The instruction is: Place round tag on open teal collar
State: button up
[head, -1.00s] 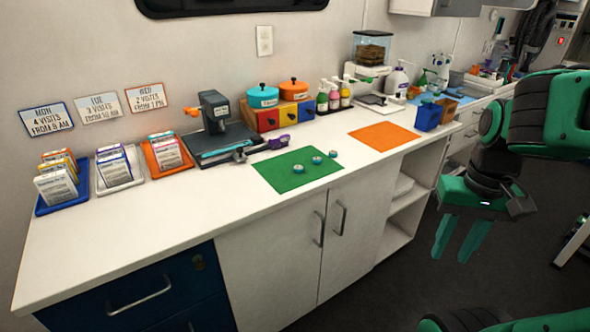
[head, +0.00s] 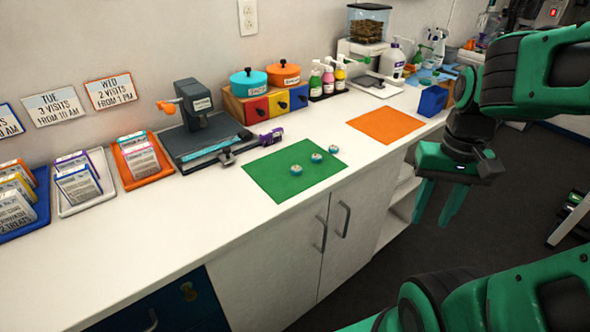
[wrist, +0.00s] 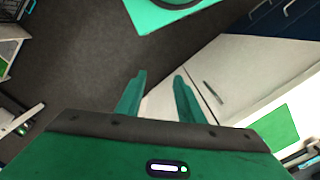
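I cannot make out a separate round tag. My gripper (head: 437,207) hangs in front of the counter, right of the green mat, pointing down. Its two fingers are apart with nothing between them, as the wrist view (wrist: 155,95) also shows.
An orange mat (head: 386,124) lies right of the green one. Behind stand a dark press (head: 200,108), coloured drawers (head: 285,102) with teal and orange lidded pots, and pump bottles (head: 328,78). Card trays (head: 142,160) stand left. A blue bin (head: 432,101) stands right. The front counter strip is clear.

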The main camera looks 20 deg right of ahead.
jog(key=shift+o, duration=0.7)
jog(key=shift+s+r, duration=0.2)
jog(key=shift+r, duration=0.05)
jog(key=n+t+y, duration=0.3)
jog(key=n+y, duration=0.1)
jog(key=n, duration=1.4)
send_near(296, 168)
jog(key=shift+x, duration=3.85)
jog(key=shift+d, duration=0.1)
grip_shut()
jog(key=shift+r, duration=0.1)
